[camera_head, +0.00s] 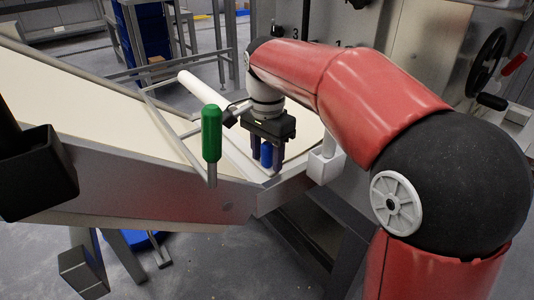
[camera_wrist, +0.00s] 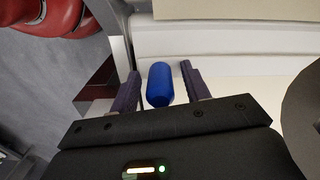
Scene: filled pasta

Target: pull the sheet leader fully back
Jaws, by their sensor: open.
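A blue upright grip (camera_head: 266,153), which looks like the sheet leader's handle, stands near the front corner of the angled metal table. It also shows in the wrist view (camera_wrist: 160,86). My gripper (camera_head: 268,158) is above the table and points down at the blue grip. In the wrist view its two dark fingers (camera_wrist: 158,78) are open, one on each side of the grip, with a small gap on both sides. The cream sheet (camera_head: 75,105) lies on the long sloping bed. The foot of the blue grip is hidden.
A green handle (camera_head: 211,132) stands on the table's front rail, left of my gripper. A white roller (camera_head: 203,92) lies behind it. A white bracket (camera_head: 325,165) is close on the right.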

